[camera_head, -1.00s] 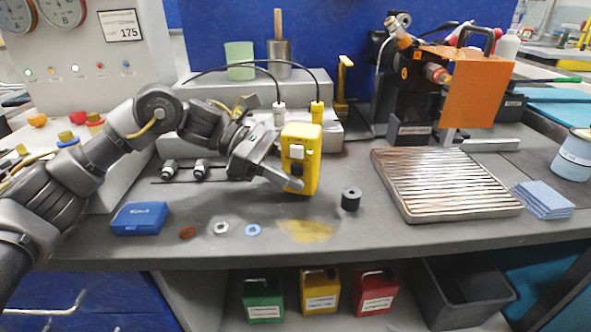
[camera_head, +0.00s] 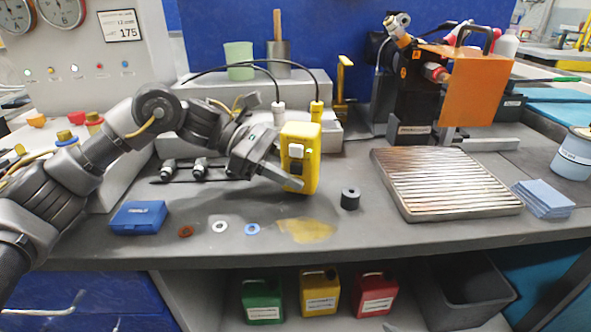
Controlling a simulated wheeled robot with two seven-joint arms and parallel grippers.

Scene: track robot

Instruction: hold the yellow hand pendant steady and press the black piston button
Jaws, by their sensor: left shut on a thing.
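The yellow hand pendant (camera_head: 309,150) is upright above the grey workbench (camera_head: 320,170), a little right of the middle of the view. Its face carries a white button (camera_head: 296,150) and a dark button (camera_head: 296,167) below it. My left gripper (camera_head: 288,177) comes in from the left and is shut on the lower part of the pendant. One finger lies across the pendant's front. The other finger is hidden. My right gripper is not in view.
A black cylinder (camera_head: 350,198) stands on the bench just right of the pendant. A ribbed metal plate (camera_head: 445,180) lies farther right. A blue box (camera_head: 138,217) and small rings are at the front left. Two black cables (camera_head: 250,66) arch behind the pendant.

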